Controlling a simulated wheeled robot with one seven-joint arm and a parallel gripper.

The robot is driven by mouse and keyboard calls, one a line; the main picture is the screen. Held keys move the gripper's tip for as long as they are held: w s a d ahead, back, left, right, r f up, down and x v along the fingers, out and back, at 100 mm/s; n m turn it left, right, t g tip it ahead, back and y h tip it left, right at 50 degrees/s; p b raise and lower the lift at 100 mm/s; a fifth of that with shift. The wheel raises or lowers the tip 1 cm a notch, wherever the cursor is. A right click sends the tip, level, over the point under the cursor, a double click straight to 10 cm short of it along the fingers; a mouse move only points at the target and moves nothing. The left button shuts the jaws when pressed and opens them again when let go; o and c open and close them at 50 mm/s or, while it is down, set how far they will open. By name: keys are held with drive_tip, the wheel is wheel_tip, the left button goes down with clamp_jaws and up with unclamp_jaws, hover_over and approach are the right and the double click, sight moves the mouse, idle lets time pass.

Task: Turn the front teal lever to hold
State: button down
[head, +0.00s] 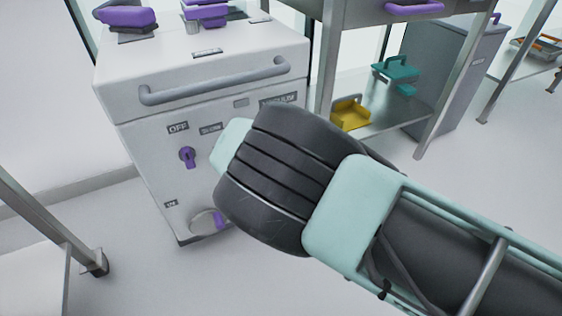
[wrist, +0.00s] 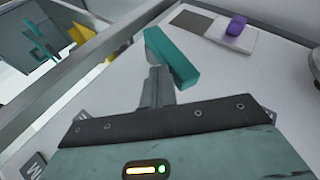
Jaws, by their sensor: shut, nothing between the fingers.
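The teal lever (wrist: 172,58) shows in the wrist view as a long bar standing out from a white panel, slanting down to the right. My gripper (wrist: 158,75) is shut and empty, with its narrow grey fingers just below the lever. The fingertips are very close to the lever's lower side; I cannot tell whether they touch it. In the head view, my arm covers part of the white machine's front (head: 160,150), and neither the teal lever nor the fingertips can be seen. A label near the gripper in the wrist view is only partly readable.
A purple lever (head: 187,157) sits under an OFF label on the machine's front. A grey bar handle (head: 215,82) runs above it. A shelf to the right holds a yellow bin (head: 350,112) and a teal item (head: 396,68). A metal table leg (head: 326,50) stands close by.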

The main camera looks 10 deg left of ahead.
drive_tip(key=a+f+t+h+b, duration=0.1)
drive_tip(key=s+f+n+t+h+b, duration=0.1)
drive_tip(key=f+b, duration=0.1)
drive_tip(key=shift+a+h, duration=0.35)
drive_tip(key=shift+h, duration=0.05)
drive_tip(key=shift+s+a+f+t+b, duration=0.15)
drive_tip(key=shift+t+b, duration=0.15)
drive_tip(key=shift+b, duration=0.25)
drive_tip(key=shift+s+f, duration=0.1)
drive_tip(key=shift+f, duration=0.2)
